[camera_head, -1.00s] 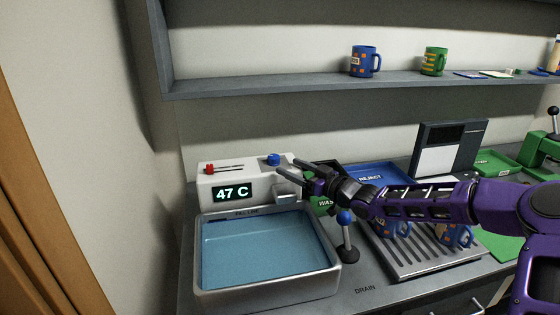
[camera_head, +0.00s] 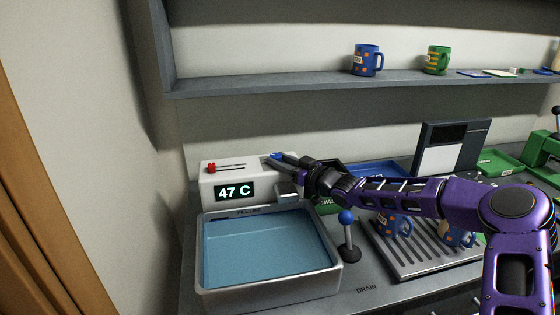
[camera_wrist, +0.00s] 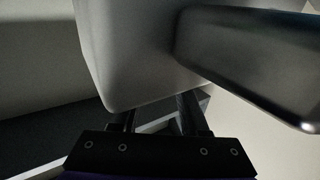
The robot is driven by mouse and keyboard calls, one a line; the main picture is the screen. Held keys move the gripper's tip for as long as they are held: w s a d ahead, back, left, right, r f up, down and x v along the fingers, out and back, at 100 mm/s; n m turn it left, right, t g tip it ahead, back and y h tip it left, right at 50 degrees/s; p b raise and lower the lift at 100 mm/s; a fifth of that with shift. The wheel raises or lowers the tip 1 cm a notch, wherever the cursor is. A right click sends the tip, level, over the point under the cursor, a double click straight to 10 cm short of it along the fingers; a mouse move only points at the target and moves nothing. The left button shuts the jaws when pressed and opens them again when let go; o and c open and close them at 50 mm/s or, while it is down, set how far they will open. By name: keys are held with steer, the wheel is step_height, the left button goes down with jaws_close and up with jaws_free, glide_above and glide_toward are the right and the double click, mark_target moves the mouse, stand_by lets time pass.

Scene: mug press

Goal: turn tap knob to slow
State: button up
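The tap unit is a white box (camera_head: 208,188) at the back of the basin, with a display reading 47 C. Its blue knob (camera_head: 275,156) sits on top at the right, partly covered by my fingers. My gripper (camera_head: 284,158) reaches in from the right with its fingertips at the knob. In the wrist view the two fingers (camera_wrist: 156,112) are apart, but their tips are hidden behind the white housing (camera_wrist: 135,55). I cannot tell whether they are closed on the knob. A red slider (camera_head: 210,168) is on the top left of the unit.
The water-filled basin (camera_head: 334,268) stands below the spout (camera_head: 287,189). A blue-topped lever (camera_head: 346,217) rises beside it under my arm. A drain rack (camera_head: 410,265) with blue mugs is to the right. A shelf (camera_head: 300,88) with mugs hangs above.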

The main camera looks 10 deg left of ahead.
jaws_close()
steer(key=b, duration=0.2)
steer(key=m+t+b, duration=0.1)
steer(key=b, duration=0.2)
steer(key=shift+s+a+f+h, duration=0.1)
steer(key=shift+f+h, duration=0.25)
steer(key=shift+h, duration=0.05)
steer(key=shift+t+b, duration=0.4)
steer(key=shift+b, duration=0.3)
steer(key=m+t+h+b, duration=0.1)
steer(key=t+h+b, duration=0.1)
steer(key=b, duration=0.1)
steer(key=shift+s+a+r+m, duration=0.15)
steer(key=shift+m, duration=0.25)
steer(key=shift+s+a+r+m+t+h+b, duration=0.15)
steer(key=shift+m+t+h+b, duration=0.1)
steer(key=shift+m+t+h, duration=0.5)
steer(key=shift+a+r+m+t+h+b, duration=0.1)
steer(key=shift+m+t+h+b, duration=0.1)
steer(key=shift+m+t+h, duration=0.55)
steer(key=m+t+h, duration=0.1)
steer(key=m+h, duration=0.1)
steer(key=h, duration=0.1)
steer(key=shift+a+h, duration=0.15)
steer(key=shift+h, duration=0.25)
steer(key=shift+f+m+t+h+p, duration=0.1)
steer(key=shift+m+t+h+p, duration=0.2)
steer(key=shift+m+h, duration=0.75)
steer(key=shift+h, duration=0.45)
